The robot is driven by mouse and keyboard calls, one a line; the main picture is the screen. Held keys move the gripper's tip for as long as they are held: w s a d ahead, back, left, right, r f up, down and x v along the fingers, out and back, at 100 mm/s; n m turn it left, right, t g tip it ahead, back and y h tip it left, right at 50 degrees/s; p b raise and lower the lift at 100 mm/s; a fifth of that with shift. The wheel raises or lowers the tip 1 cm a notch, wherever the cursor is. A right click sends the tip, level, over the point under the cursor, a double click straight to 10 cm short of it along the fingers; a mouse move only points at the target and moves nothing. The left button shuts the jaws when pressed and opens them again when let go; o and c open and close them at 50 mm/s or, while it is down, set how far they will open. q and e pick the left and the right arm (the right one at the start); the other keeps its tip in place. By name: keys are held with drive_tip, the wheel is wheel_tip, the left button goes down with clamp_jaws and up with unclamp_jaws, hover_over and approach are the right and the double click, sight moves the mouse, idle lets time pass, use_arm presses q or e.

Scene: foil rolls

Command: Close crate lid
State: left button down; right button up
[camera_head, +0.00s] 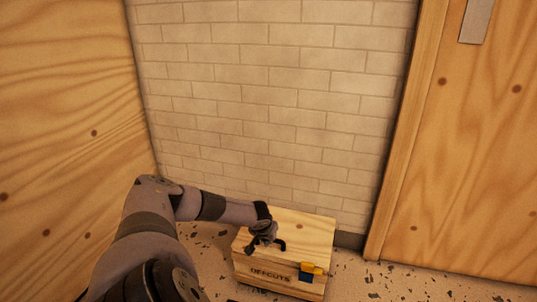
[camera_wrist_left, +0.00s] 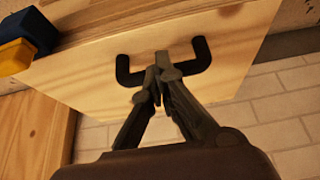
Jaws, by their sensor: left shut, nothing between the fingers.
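A wooden crate (camera_head: 275,276) labelled OFFCUTS stands on the floor against the brick wall. Its pale wooden lid (camera_head: 308,231) lies over the top, flat or nearly so; I cannot tell whether a small gap is left. A black handle (camera_head: 280,244) is on the lid, and it also shows in the left wrist view (camera_wrist_left: 201,54). My left gripper (camera_head: 252,246) is shut and empty at the handle, its fingertips (camera_wrist_left: 159,68) by the middle of the bar. Whether they touch it is unclear. My right gripper is not in view.
A yellow and blue latch-like part (camera_head: 312,271) is on the crate's front right. A wooden panel (camera_head: 60,130) rises at the left and a wooden door (camera_head: 465,150) at the right. Speckled floor (camera_head: 400,283) is open to the right of the crate.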

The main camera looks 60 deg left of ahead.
use_arm(q)
drive_tip(key=shift+d, duration=0.1)
drive_tip(key=v, duration=1.2)
